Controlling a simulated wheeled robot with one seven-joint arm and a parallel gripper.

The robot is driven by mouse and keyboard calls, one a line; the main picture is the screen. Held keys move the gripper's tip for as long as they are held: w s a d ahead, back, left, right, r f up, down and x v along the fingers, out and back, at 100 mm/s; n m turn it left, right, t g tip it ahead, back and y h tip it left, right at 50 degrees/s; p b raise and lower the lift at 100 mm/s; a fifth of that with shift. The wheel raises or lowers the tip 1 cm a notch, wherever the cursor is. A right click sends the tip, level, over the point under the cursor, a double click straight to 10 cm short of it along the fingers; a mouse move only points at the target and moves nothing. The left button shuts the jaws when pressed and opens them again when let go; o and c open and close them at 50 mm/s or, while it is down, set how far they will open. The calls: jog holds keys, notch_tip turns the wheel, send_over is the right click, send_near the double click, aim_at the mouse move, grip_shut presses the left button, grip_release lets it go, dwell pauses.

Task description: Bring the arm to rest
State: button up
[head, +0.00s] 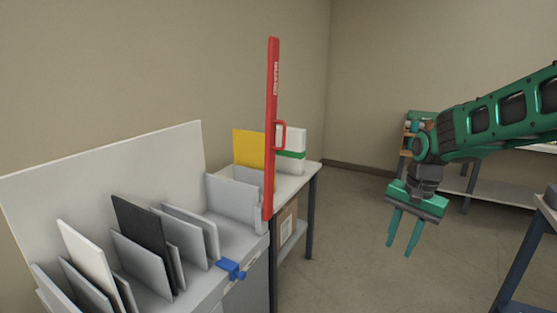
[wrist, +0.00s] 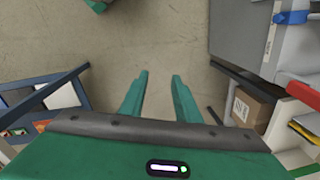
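My gripper (head: 403,236) hangs from the green arm at the right of the head view, over open floor, with its fingers pointing down. In the wrist view my gripper (wrist: 160,78) shows two green fingers standing apart with bare floor between them. It is open and holds nothing. The fingers touch nothing in either view.
A grey bench (head: 236,243) with upright panels stands at left, with a blue clamp (head: 231,269) on its edge. A tall red bar (head: 271,130) with a handle rises beside it. A table (head: 299,182) stands behind, a dark-legged frame (head: 522,262) at right. Floor between is clear.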

jog(key=s+d, duration=0.3)
jog(key=s, duration=0.6)
jog(key=s+d+n, duration=0.1)
jog(key=s+d, duration=0.2)
jog(key=s, duration=0.7)
jog(key=s+d+n, duration=0.1)
jog(key=s+d, duration=0.3)
jog(key=s, duration=0.5)
jog(key=shift+s+g+h, duration=0.25)
jog(key=shift+g+h, duration=0.05)
jog(key=shift+w+f, duration=0.25)
jog(key=shift+w, duration=0.4)
